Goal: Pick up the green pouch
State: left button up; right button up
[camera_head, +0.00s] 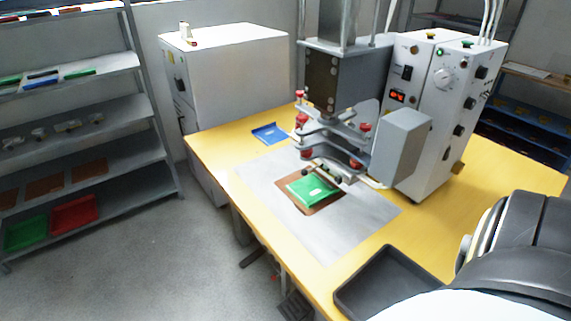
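The green pouch (312,189) lies flat on a brown pad (326,208) on the grey metal plate (283,232) of the welding machine. A small light mark shows on its top. Its far edge is close to a dark bar with round ends on the machine. Neither of my grippers shows in the head view. Part of my dark arm comes in at the lower right, but its gripper is out of the picture.
The welding press (345,80) stands right behind the pouch. A blue pouch (269,134) lies on the yellow table (215,143) at the far left. A black tray (350,293) sits at the front right. The plate's front is clear.

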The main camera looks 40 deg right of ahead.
aim_at(310, 190)
jog(key=i, duration=2.55)
jog(key=z, duration=2.75)
